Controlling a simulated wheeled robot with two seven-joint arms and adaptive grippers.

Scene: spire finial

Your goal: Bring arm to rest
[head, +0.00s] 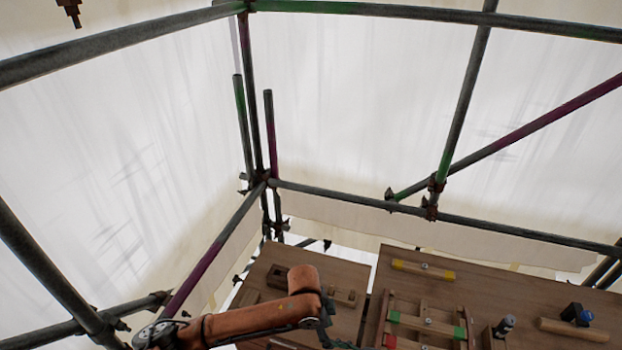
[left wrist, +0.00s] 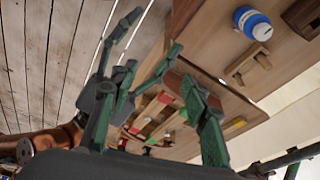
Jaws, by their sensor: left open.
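My left arm (head: 255,320) comes in low in the head view, its orange links bent over the left wooden board. Its left gripper shows only as a small dark green part at the bottom edge there. In the left wrist view the left gripper (left wrist: 160,82) is open, with its two green-grey fingers apart and nothing held between them. Behind the left finger are more dark jaw-like parts; I cannot tell for sure whether they belong to my right gripper. The right arm does not show in the head view.
A right wooden board (head: 500,290) carries blocks with green, red and yellow ends, a blue-topped item (head: 577,314) and a wooden bar (head: 572,330). A blue and white container (left wrist: 252,23) shows in the left wrist view. Scaffold tubes (head: 450,218) and white sheeting surround the boards.

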